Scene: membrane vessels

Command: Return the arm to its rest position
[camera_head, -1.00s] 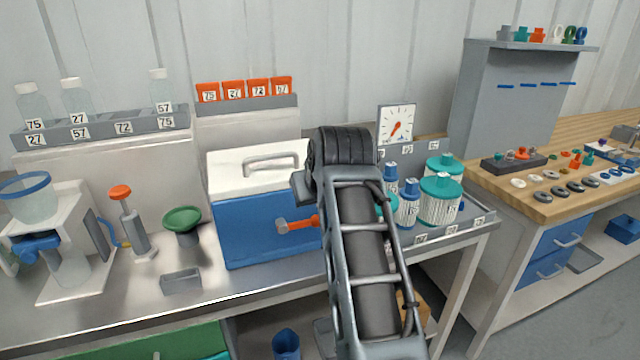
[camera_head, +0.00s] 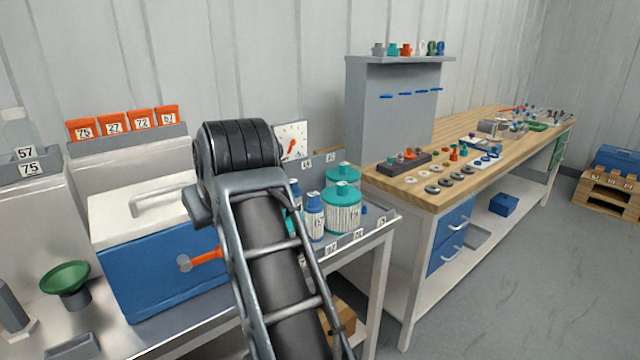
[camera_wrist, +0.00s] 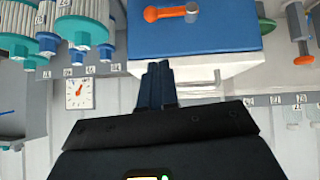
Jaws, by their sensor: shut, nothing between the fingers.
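My gripper (camera_wrist: 157,84) shows in the wrist view with its two dark fingers together and nothing between them. The wrist view is upside down. The fingers point toward the blue and white cooler box (camera_wrist: 205,30), which has an orange-handled latch (camera_wrist: 170,12) on its front; I cannot tell whether they touch it. In the head view my arm rises through the middle, in front of the right part of the cooler box (camera_head: 160,265), and hides my gripper.
Teal-capped vessels (camera_head: 342,210) stand on a tray right of my arm, near a dial gauge (camera_head: 291,140). A green funnel (camera_head: 66,278) stands at left. A wooden workbench (camera_head: 440,185) with small parts stands at right.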

